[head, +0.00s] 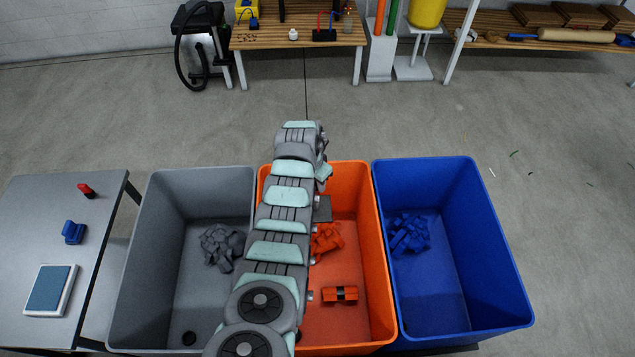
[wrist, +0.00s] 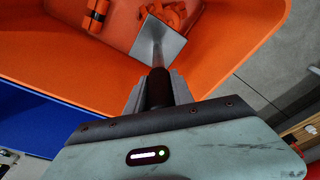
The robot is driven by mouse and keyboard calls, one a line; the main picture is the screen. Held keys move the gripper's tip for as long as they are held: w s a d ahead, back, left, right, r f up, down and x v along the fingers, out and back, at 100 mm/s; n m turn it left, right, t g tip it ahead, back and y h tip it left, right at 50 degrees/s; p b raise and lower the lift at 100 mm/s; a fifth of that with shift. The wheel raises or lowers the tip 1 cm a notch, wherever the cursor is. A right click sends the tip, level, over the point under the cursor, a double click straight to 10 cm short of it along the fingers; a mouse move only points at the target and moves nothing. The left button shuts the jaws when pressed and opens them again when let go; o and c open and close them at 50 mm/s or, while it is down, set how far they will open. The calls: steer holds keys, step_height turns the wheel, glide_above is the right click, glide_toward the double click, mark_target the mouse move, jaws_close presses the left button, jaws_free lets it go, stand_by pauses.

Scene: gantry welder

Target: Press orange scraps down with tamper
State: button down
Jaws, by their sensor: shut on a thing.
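My gripper (wrist: 157,92) is shut on the dark handle of the tamper (wrist: 158,52). The tamper's flat grey plate points down into the orange bin (wrist: 235,50). The plate also shows in the head view (head: 323,209), beside my arm. A pile of orange scraps (head: 326,238) lies on the floor of the orange bin (head: 372,262), partly hidden by my arm. In the wrist view the scraps (wrist: 172,12) show just past the plate's far edge. I cannot tell whether the plate touches them.
An orange block with a dark band (head: 340,294) lies in the same bin, nearer the front. A grey bin (head: 150,250) and a blue bin (head: 490,250), each with scraps, stand on either side. A grey table (head: 30,215) is at left.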

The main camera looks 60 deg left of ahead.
step_height(320, 180, down, 17)
steer(key=b, duration=1.4)
steer(key=shift+f+b, duration=0.2)
steer(key=shift+b, duration=0.2)
steer(key=shift+f+b, duration=0.6)
steer(key=shift+f, duration=0.15)
steer(key=shift+f+b, duration=2.5)
steer(key=shift+b, duration=0.1)
steer(key=shift+f+b, duration=0.4)
steer(key=shift+r, duration=0.1)
step_height(320, 180, up, 22)
steer(key=p, duration=1.8)
glide_above(316, 210)
steer(key=shift+w+a, duration=0.35)
steer(key=shift+a, duration=0.1)
